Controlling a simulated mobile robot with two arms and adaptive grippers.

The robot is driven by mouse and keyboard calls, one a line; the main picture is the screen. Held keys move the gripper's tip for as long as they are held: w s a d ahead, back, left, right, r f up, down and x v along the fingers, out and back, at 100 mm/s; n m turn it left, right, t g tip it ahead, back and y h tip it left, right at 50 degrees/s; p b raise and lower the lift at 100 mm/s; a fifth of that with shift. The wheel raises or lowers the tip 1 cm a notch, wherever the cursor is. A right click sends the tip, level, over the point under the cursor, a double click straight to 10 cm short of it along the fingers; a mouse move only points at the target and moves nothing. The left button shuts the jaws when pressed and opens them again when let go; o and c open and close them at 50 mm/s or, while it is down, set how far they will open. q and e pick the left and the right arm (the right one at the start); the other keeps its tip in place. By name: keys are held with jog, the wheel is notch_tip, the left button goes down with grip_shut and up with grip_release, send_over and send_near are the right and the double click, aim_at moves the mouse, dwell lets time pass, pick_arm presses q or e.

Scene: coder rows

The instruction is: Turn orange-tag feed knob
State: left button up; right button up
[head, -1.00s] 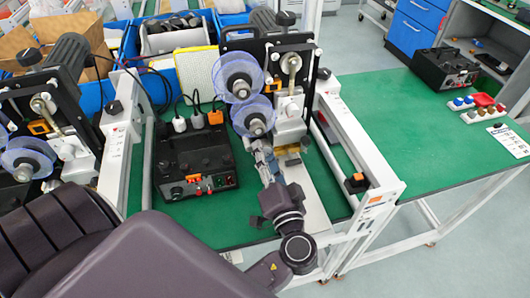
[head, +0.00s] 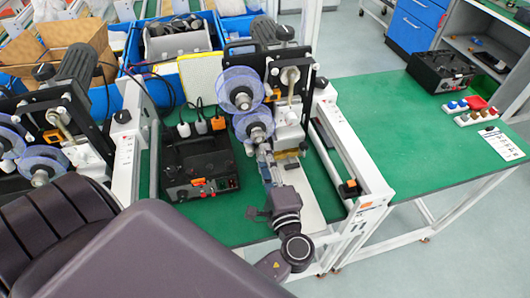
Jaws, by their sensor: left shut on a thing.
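The right coder unit, with two clear blue spools (head: 240,85), stands on the green bench. An orange tag (head: 366,205) is on the front end of its white frame. My left gripper (head: 264,156) reaches in from below, its fingers up against the unit's lower front, beside a brass-coloured block (head: 288,155). It is shut on the feed knob, which the fingers hide. My right gripper is not in view.
A black control box (head: 198,160) with an orange label stands left of the gripper. A second coder (head: 60,140) is at the left. White frame rails (head: 350,150) stand close right. The right bench (head: 400,150) is mostly clear.

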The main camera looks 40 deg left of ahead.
pick_arm(q)
jog(key=shift+m, duration=0.5)
jog(key=shift+p, duration=0.3)
jog(key=o, duration=1.1)
jog(key=shift+v, duration=3.75)
